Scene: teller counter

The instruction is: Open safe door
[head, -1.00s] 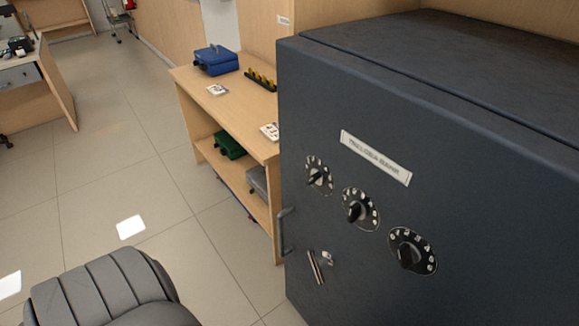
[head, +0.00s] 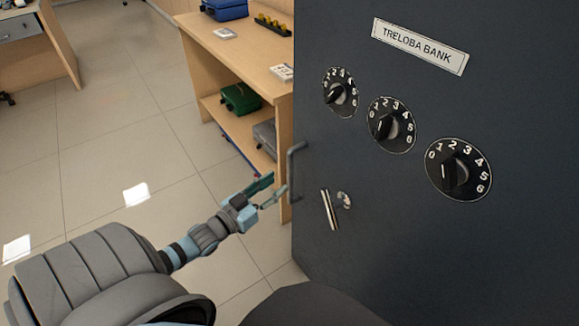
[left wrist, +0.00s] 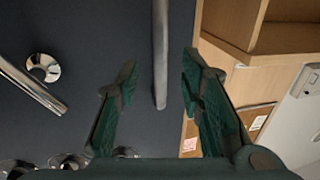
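The dark blue-grey safe door (head: 400,230) fills the right of the head view and looks closed. Its vertical bar handle (head: 292,172) is near the left edge. My left gripper (head: 277,187) is open, with its fingertips just left of the handle. In the left wrist view the handle bar (left wrist: 160,50) appears between the two spread green fingers (left wrist: 160,70), touching neither. I cannot tell whether the tips reach around it. A metal lever (head: 328,210) with a small round fitting (head: 344,200) is below right of the handle. My right gripper is out of view.
Three numbered dials (head: 391,125) and a "TRELOBA BANK" plate (head: 419,46) are on the door. A wooden shelf unit (head: 240,65) with cases stands left of the safe, close behind the handle. The tiled floor (head: 110,140) at left is clear.

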